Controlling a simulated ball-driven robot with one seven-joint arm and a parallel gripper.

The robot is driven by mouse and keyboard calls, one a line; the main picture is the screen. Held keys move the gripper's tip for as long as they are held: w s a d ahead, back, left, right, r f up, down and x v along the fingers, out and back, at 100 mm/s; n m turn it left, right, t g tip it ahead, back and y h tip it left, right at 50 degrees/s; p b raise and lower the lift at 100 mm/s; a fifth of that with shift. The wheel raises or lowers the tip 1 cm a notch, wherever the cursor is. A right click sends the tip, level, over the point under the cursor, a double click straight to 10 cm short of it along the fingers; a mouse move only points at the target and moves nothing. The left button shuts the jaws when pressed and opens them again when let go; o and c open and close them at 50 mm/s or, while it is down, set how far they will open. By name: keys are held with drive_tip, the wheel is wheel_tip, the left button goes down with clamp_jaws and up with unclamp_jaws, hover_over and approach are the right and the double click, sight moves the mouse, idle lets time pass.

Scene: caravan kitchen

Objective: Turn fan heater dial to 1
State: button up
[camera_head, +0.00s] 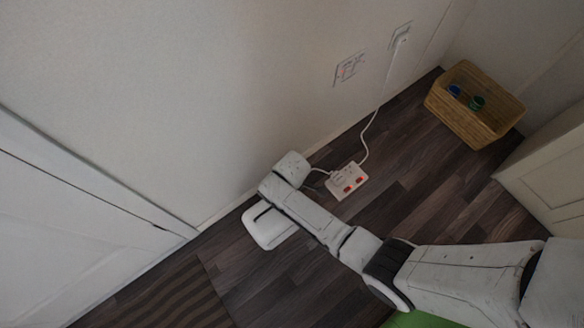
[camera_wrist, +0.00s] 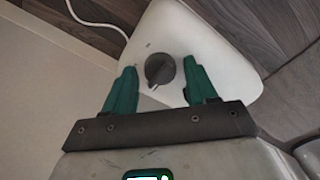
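The white fan heater (camera_head: 264,232) stands on the floor against the wall, partly hidden under my arm in the head view. In the wrist view the heater (camera_wrist: 186,30) shows its white face with a dark round dial (camera_wrist: 160,68). The dial has a raised grip bar that runs at a slant; its number marks are too small to read. My gripper (camera_wrist: 160,82) is open, with one green finger on each side of the dial. A gap shows between the dial and each finger. In the head view the fingers are hidden.
A white power strip (camera_head: 346,180) with red switches lies on the floor right of the heater, its cord running to a wall socket (camera_head: 400,36). A wicker basket (camera_head: 462,122) stands in the far corner. A striped mat (camera_head: 180,298) lies at lower left.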

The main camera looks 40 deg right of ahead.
drive_tip(key=c, duration=0.9)
drive_tip(key=shift+m, duration=0.3)
drive_tip(key=m+p, duration=0.2)
drive_tip(key=m, duration=0.2)
drive_tip(key=shift+r+m, duration=0.1)
drive_tip(key=shift+m, duration=0.2)
drive_tip(key=m+p, duration=0.1)
drive_tip(key=m, duration=0.5)
drive_tip(key=shift+p, duration=0.4)
drive_tip(key=shift+m, duration=0.4)
drive_tip(key=o, duration=1.1)
